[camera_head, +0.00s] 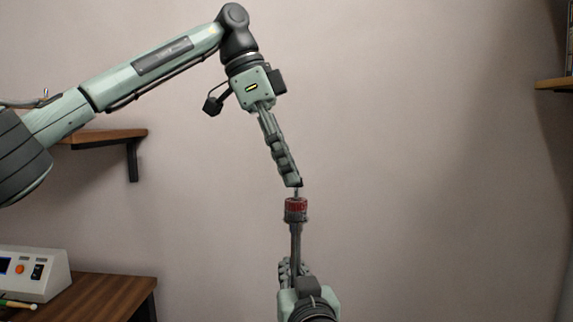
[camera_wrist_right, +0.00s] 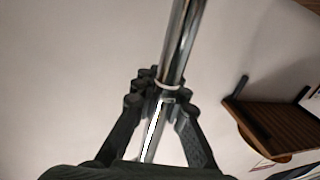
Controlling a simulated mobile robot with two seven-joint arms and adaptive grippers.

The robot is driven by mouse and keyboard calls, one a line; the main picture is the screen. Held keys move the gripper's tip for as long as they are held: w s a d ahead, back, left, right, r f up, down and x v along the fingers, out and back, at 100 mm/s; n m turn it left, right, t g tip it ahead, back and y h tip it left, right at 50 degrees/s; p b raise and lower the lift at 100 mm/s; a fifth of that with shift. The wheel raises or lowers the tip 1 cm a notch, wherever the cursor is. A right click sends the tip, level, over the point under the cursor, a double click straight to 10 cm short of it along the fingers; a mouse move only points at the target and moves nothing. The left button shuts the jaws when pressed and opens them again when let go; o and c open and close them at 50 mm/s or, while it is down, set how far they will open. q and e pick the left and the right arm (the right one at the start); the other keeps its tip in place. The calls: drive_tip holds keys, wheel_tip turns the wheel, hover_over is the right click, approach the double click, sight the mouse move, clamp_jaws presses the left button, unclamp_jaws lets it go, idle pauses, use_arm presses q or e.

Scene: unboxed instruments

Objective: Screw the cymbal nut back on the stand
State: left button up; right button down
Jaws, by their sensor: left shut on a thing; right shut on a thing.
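The cymbal stand's upright tube (camera_head: 296,240) rises in the lower middle of the head view. Near its top sits a red ribbed piece (camera_head: 296,206) with a dark rim below, and a thin bright rod tip shows above it. My left gripper (camera_head: 296,184) comes down from above, shut, its fingertips at the rod tip. A small dark thing, apparently the cymbal nut (camera_head: 300,182), shows at the fingertips, mostly hidden. My right gripper (camera_head: 293,268) is shut on the stand below the red piece. In the right wrist view its fingers (camera_wrist_right: 163,108) close around the chrome tube (camera_wrist_right: 181,40).
A wooden shelf (camera_head: 108,135) is on the wall at left, and another shelf (camera_head: 555,84) at the right edge. A wooden table (camera_head: 110,296) with a white device (camera_head: 40,270) stands at lower left. The space right of the stand is clear.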

use_arm(q)
drive_tip(key=shift+f, duration=0.55)
drive_tip(key=m, duration=0.2)
drive_tip(key=m+g, duration=0.1)
drive_tip(key=shift+w+d+m+g, duration=0.15)
drive_tip(key=shift+w+m+g, duration=0.15)
drive_tip(key=shift+w+m, duration=0.1)
drive_tip(key=m+g, duration=0.1)
drive_tip(key=m, duration=0.1)
drive_tip(key=shift+m+y, duration=0.3)
drive_tip(key=shift+y, duration=0.1)
drive_tip(key=o, duration=0.8)
drive_tip(key=shift+o, duration=0.2)
drive_tip(key=o, duration=0.5)
